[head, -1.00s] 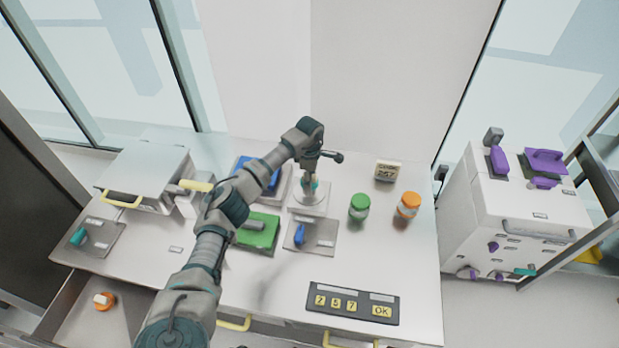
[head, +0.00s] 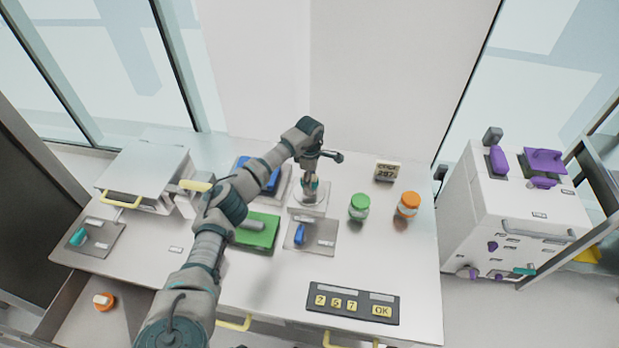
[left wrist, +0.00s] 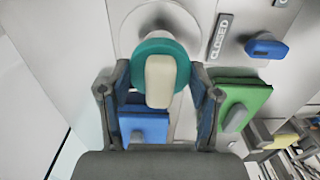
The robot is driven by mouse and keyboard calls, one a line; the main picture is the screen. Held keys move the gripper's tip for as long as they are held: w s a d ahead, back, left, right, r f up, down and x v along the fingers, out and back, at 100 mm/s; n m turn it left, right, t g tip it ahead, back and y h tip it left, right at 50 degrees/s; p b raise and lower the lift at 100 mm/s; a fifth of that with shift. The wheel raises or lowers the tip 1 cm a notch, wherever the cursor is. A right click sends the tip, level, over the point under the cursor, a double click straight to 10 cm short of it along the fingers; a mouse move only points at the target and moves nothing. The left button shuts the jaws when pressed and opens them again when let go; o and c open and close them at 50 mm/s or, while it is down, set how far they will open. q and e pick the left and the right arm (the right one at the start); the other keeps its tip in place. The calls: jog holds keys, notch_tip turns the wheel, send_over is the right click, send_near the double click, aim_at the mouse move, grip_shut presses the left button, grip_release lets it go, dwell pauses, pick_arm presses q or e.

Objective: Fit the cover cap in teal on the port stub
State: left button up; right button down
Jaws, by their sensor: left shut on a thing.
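The teal cover cap (left wrist: 138,72) is a round disc with a cream grip bar. In the left wrist view it lies in front of the round white port stub (left wrist: 160,22), overlapping it. My right gripper is not in view.
A blue handle (head: 300,234) on a grey plate stands in front of the stub. A green block (head: 258,234) and blue block lie to the left. Green-lidded (head: 359,208) and orange-lidded (head: 408,205) jars stand to the right. A keypad (head: 352,304) lies at the front.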

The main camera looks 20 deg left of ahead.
pick_arm(q)
jog(key=shift+f, duration=0.15)
jog(key=shift+f+b, duration=0.3)
jog(key=shift+f, duration=0.05)
jog(key=shift+f+b, duration=0.4)
jog(key=shift+f, duration=0.15)
dwell(2.0)
jog(key=o, duration=1.4)
jog(key=shift+r, duration=0.1)
jog(key=shift+r+p, duration=1.9)
jog(key=shift+r, duration=1.2)
